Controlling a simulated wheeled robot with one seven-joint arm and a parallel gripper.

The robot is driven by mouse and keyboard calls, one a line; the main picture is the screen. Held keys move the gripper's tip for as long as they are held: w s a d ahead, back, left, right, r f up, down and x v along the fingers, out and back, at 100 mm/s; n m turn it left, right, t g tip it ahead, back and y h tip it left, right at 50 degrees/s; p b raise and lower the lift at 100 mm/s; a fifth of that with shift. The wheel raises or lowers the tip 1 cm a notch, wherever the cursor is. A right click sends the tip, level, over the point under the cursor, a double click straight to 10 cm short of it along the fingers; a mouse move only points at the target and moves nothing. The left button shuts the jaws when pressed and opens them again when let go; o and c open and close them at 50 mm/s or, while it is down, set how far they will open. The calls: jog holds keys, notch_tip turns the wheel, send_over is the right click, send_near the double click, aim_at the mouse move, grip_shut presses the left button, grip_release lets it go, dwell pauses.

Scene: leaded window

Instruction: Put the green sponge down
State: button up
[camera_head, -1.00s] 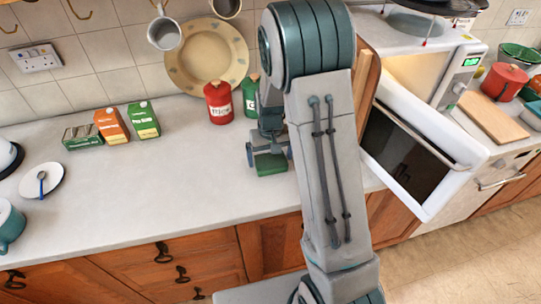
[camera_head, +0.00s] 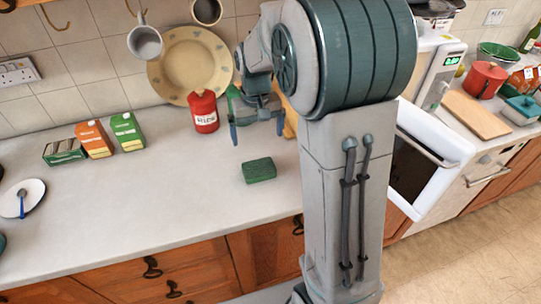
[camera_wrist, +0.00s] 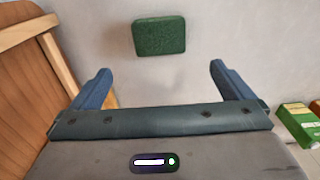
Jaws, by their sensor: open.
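The green sponge (camera_head: 259,170) lies flat on the pale counter (camera_head: 150,200), left of my arm. It also shows in the wrist view (camera_wrist: 159,36), beyond my fingertips and clear of both. My gripper (camera_head: 257,135) is open and empty, raised above the counter behind the sponge. In the wrist view my gripper (camera_wrist: 161,78) has its two blue fingers wide apart with bare counter between them.
A red bottle (camera_head: 204,112) stands left of my gripper. Several cartons (camera_head: 95,139) stand further left. A wooden board (camera_wrist: 35,75) is close to the left finger in the wrist view. An open microwave door (camera_head: 425,160) is right of my arm.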

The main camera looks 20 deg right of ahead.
jog(key=s+r+t, duration=0.1)
jog(key=s+r, duration=0.2)
jog(key=s, duration=0.7)
jog(key=s+r+t, duration=0.2)
jog(key=s+r, duration=0.1)
jog(key=s, duration=0.8)
jog(key=shift+r+t, duration=0.15)
jog(key=shift+t, duration=0.15)
dwell(0.7)
